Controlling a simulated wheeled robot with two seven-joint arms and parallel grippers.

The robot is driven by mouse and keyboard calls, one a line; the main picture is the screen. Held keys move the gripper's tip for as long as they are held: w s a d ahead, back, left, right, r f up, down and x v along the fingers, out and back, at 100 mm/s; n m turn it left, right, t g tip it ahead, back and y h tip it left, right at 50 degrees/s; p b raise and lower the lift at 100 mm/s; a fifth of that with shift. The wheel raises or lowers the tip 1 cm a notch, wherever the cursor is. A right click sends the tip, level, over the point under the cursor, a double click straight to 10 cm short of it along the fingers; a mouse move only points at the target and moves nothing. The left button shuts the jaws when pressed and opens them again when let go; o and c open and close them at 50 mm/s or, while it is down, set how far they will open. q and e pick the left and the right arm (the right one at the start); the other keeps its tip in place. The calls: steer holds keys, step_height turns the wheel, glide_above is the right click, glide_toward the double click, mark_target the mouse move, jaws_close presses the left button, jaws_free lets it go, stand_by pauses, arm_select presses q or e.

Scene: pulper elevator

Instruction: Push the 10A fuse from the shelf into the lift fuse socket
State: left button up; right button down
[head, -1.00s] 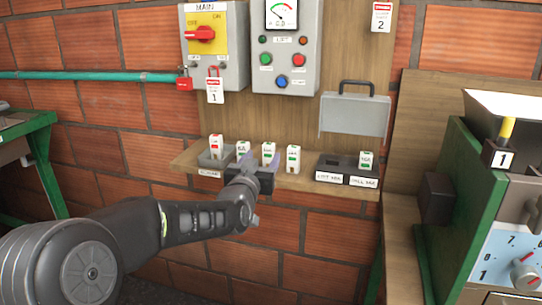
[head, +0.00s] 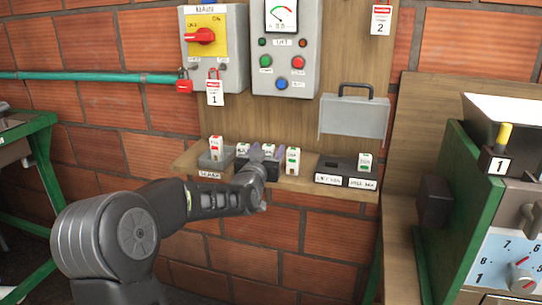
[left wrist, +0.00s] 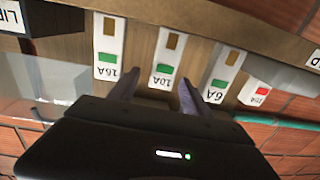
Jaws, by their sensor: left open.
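The 10A fuse (head: 268,149) stands upright on the wooden shelf, white with a green mark; its lower part is hidden by my gripper in the head view. It also shows in the left wrist view (left wrist: 166,53). My left gripper (head: 263,157) is open, its fingertips at either side of the 10A fuse. In the left wrist view the gripper (left wrist: 155,88) has the fuse's near end between its fingers, with gaps. The lift fuse socket (head: 331,167) is the left part of a black block on the right of the shelf and looks empty.
The 16A fuse (left wrist: 109,48) and 6A fuse (left wrist: 224,72) stand close on either side. A red-marked fuse (head: 216,147) sits in a grey tray (head: 207,162). A fuse (head: 365,162) stands in the mill socket. A grey lid (head: 354,117) hangs above the block.

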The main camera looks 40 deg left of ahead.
arm_select(q)
steer(key=shift+c, duration=0.5)
jaws_close()
stand_by(0.4)
